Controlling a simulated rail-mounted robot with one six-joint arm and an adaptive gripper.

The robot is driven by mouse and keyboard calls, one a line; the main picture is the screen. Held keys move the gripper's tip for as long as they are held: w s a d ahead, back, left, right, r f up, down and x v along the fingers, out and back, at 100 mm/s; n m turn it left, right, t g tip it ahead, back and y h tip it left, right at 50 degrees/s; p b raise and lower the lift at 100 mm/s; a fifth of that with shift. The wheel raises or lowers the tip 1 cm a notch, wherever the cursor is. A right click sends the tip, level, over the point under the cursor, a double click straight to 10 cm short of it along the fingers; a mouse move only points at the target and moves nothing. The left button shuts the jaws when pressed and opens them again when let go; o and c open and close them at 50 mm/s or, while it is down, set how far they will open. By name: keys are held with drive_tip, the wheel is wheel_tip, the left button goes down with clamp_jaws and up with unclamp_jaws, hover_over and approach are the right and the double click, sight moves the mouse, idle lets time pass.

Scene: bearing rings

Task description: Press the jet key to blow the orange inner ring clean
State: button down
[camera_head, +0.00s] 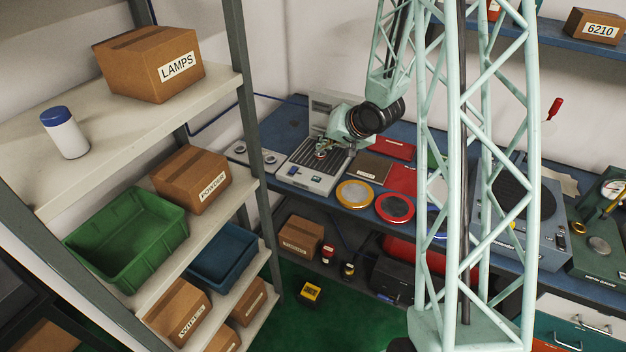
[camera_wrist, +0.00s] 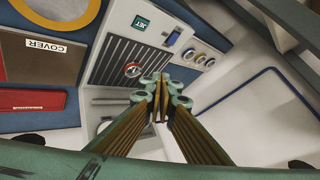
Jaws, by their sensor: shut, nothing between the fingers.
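The cleaning station (camera_head: 325,184) is a pale box with a dark slatted grille on the blue bench, and its grille (camera_wrist: 122,55) also shows in the wrist view. A small orange-red ring (camera_wrist: 132,70) lies on the grille. A green plate marked JET (camera_wrist: 140,22) and a blue key (camera_wrist: 173,37) are on the panel beyond the grille; I cannot tell whether the plate is only a label. My gripper (camera_wrist: 160,112) is shut and empty, with its tips above the station, apart from the blue key in the picture. In the head view, my gripper (camera_head: 322,147) partly covers the grille.
A brown box marked COVER (camera_wrist: 45,48) lies beside the station. A yellow-rimmed disc (camera_head: 355,193) and a red-rimmed disc (camera_head: 394,208) lie in front. Round fittings (camera_wrist: 200,60) sit on a pale plate beside the station. A shelf (camera_head: 140,130) stands at left.

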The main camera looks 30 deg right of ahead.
drive_tip(key=shift+w+a+f+y, duration=0.15)
drive_tip(key=shift+a+f+y, duration=0.15)
drive_tip(key=shift+f, duration=0.45)
drive_tip(key=shift+w+a+f+y, duration=0.15)
drive_tip(key=shift+a+f+y, duration=0.1)
drive_tip(key=shift+f, duration=0.45)
drive_tip(key=shift+f, duration=0.2)
drive_tip(key=b, duration=0.5)
hover_over(318, 179)
drive_tip(key=shift+w+d+f, duration=0.1)
drive_tip(key=shift+f, duration=2.95)
drive_tip(key=shift+f+b, duration=0.8)
drive_tip(key=shift+f, duration=0.35)
drive_tip(key=shift+f+b, duration=0.3)
drive_tip(key=shift+f, duration=0.45)
drive_tip(key=shift+r, duration=0.15)
drive_tip(key=shift+r+p, duration=0.6)
drive_tip(key=shift+p, duration=0.05)
drive_tip(key=shift+r, duration=0.1)
